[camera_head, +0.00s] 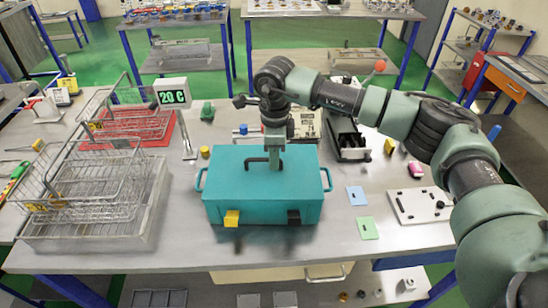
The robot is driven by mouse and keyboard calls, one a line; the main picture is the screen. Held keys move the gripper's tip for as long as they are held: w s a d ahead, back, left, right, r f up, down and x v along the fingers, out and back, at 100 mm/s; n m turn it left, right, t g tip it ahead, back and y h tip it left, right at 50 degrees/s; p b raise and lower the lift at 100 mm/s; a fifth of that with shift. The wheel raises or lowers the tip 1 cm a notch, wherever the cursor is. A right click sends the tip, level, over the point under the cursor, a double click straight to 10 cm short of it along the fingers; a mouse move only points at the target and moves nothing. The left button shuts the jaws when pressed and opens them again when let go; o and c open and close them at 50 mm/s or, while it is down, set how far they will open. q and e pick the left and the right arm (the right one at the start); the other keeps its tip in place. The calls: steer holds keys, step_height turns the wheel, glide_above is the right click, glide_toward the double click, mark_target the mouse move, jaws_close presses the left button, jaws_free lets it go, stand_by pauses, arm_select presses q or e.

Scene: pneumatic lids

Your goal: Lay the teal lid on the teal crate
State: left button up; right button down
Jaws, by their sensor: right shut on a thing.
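The teal crate (262,215) stands on the grey worktable in the middle of the head view, with handles at both sides and a yellow and a black block on its front. The teal lid (225,172) is over its top, level and lined up with it. I see no gap between them, but cannot tell whether the lid is fully seated. My right gripper (274,160) points down from above and is shut on the lid's dark handle (256,160). My left gripper is not in view.
Wire baskets (95,185) fill the table's left side, by a red tray (130,130) and a "20 C" display (172,97). A black open case (348,140) is behind right. A white board (418,204) and blue and green cards (368,228) lie right. The table front is clear.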

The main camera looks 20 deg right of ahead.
steer(key=c, duration=1.4)
jaws_free()
steer(key=shift+r, duration=0.1)
steer(key=shift+s+r+p, duration=0.15)
steer(key=shift+r+p, duration=1.45)
steer(key=shift+r, duration=1.8)
